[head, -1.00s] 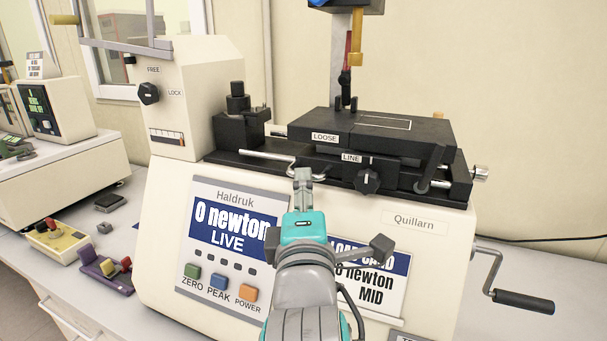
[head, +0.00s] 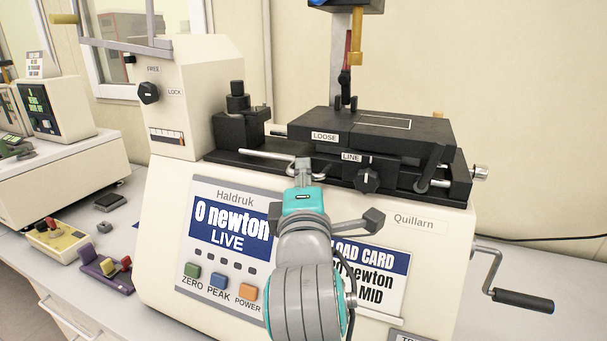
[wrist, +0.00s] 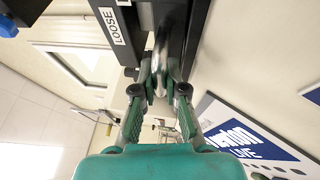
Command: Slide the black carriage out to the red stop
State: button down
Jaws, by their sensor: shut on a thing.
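The black carriage (head: 372,132) is a flat block with a LOOSE label, set on the black rail bed of the cream Haldruk machine. It also shows at the top of the wrist view (wrist: 144,22). The grip itself is small in the head view. I cannot make out a red stop.
A black LINE knob (head: 367,180) is right of my gripper. A black clamp block (head: 240,125) stands left of the carriage. A hanging probe (head: 346,75) is above it. A crank (head: 520,300) juts out at the right.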

jog(key=shift+d, duration=0.1)
jog(key=shift+d, duration=0.2)
jog(key=c, duration=1.2)
grip_release()
jog(key=shift+s, duration=0.15)
jog(key=s+f, duration=0.1)
jog(key=s, duration=0.6)
jog(key=shift+d+f, duration=0.15)
jog(key=shift+d, duration=0.15)
jog(key=shift+s, duration=0.1)
